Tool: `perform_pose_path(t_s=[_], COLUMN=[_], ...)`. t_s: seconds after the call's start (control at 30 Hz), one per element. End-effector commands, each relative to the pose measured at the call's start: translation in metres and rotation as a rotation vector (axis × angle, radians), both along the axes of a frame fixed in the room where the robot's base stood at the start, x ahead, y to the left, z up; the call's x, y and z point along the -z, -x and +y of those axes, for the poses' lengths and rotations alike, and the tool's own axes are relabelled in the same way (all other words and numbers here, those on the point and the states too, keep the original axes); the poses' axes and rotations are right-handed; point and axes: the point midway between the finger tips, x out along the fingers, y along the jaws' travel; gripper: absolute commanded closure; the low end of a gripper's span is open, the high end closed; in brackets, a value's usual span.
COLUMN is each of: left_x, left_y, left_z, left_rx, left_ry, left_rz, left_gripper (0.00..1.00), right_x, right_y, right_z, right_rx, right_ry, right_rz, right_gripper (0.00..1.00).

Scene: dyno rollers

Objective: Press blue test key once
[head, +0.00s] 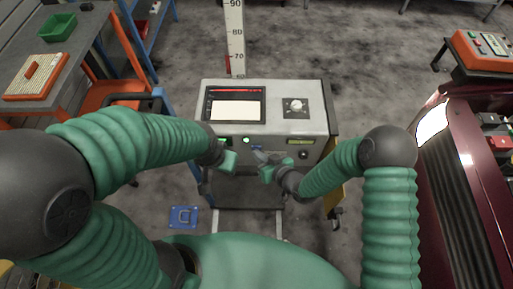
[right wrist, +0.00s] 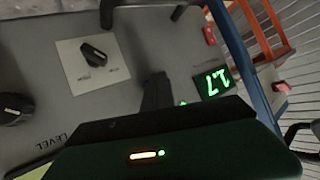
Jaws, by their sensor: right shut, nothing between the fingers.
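The grey test console (head: 222,86) stands in the middle of the head view. A small blue patch, which looks like the blue test key (head: 256,148), shows on its front face beside a lit green lamp (head: 246,139). My right gripper (head: 263,160) is shut and empty just in front of this patch and partly covers it. I cannot tell whether it touches the key. In the right wrist view my dark gripper body hides the lower part of the panel, and no blue key shows clearly. My left gripper (head: 230,162) is near the left front of the console; its jaws are unclear.
The wrist view shows a rotary knob (right wrist: 94,54) and a green readout (right wrist: 212,82). A workbench (head: 70,75) stands left, a dark red car (head: 455,190) right.

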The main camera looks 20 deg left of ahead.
Motion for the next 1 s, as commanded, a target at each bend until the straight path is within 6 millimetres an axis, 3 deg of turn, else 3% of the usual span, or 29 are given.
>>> perform_pose_path(t_s=[0.53, 1.0], left_x=[-0.003, -0.009], left_y=[0.0, 0.0], left_z=[0.0, 0.0], left_rx=[0.0, 0.0], left_ry=[0.0, 0.0], left_rz=[0.0, 0.0], left_gripper=[0.64, 0.64], right_x=[0.0, 0.0], right_y=[0.014, 0.057], right_z=[-0.004, -0.016], right_rx=[0.0, -0.001], right_ry=[0.001, 0.002], right_rz=[0.002, 0.004], right_gripper=[1.0, 1.0])
